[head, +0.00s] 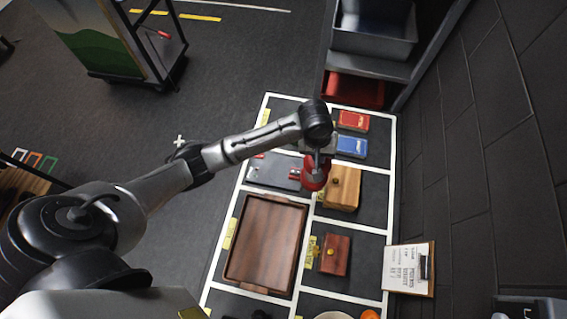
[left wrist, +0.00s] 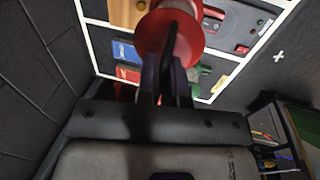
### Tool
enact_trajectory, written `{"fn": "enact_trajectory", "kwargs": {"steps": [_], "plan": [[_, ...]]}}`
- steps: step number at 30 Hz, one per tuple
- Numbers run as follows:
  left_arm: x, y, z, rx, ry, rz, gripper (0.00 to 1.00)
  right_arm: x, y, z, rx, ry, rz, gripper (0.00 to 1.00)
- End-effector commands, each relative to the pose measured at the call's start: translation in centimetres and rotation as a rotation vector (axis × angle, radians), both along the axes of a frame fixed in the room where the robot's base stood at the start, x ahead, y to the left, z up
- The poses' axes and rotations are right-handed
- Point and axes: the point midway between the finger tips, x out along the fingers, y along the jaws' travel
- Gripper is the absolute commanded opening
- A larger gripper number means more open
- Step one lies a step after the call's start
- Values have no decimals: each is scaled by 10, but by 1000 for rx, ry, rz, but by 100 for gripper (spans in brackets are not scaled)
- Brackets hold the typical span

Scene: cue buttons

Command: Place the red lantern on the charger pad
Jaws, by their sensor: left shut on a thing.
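The red lantern (head: 315,178) hangs from my left gripper (head: 318,155) in the head view, over the marked table. In the left wrist view my left gripper (left wrist: 166,72) is shut on the black handle of the red lantern (left wrist: 170,32). The lantern's round red body and pale middle show there. A flat dark grey device (head: 272,174) with small red parts lies just left of the lantern in the head view; it may be the charger pad, but I cannot tell for sure. My right gripper is not in view.
A wooden box (head: 343,190) is close on the lantern's right. Red (head: 353,120) and blue (head: 352,146) boxes lie behind it. A brown tray (head: 265,240), a smaller wooden box (head: 335,255) and a clipboard (head: 409,268) are nearer. A grey bin (head: 373,40) stands at the back.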

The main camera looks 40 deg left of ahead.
Motion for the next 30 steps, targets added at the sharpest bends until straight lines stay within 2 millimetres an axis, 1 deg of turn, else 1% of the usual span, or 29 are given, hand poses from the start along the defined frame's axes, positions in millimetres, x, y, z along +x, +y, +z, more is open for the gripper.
{"fn": "enact_trajectory", "kwargs": {"steps": [5,8,15,18,21,25,30], "plan": [[1,12,-16,1,-2,22,0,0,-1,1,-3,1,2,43],[0,28,-25,4,-1,25,0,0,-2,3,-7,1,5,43],[0,74,-52,4,-1,24,0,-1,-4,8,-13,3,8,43],[0,90,-62,3,0,24,0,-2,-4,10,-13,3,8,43],[0,103,-70,1,-1,23,0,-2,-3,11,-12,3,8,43],[0,113,-76,1,-3,21,0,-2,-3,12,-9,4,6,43],[0,118,-81,-1,-4,21,0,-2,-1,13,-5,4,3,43]]}}
